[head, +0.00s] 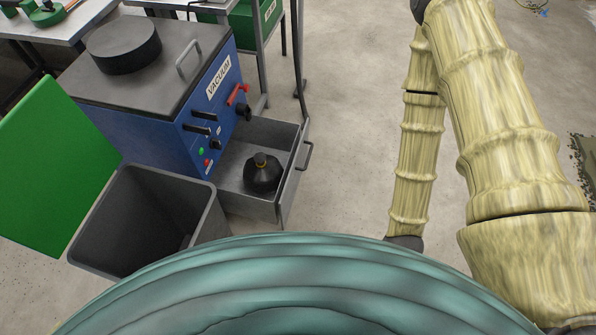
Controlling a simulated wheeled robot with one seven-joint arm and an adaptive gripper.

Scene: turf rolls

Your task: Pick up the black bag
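The black bag (262,175) is a small, dark, rounded bundle. It is gathered at the top, with a thin orange-yellow band around its neck. It sits upright in the open grey drawer (293,185) at the foot of the blue vacuum machine (130,130). My arm is on the right side of the head view. It bends at the top edge and comes down to a dark joint at the edge of my teal body. My gripper is not in view, so its state and its distance from the bag do not show.
An open dark grey bin (205,213) with a raised green lid (55,165) stands left of the drawer. The drawer has a handle (305,155) on its right side. Tables stand behind. The concrete floor right of the drawer is clear up to my arm.

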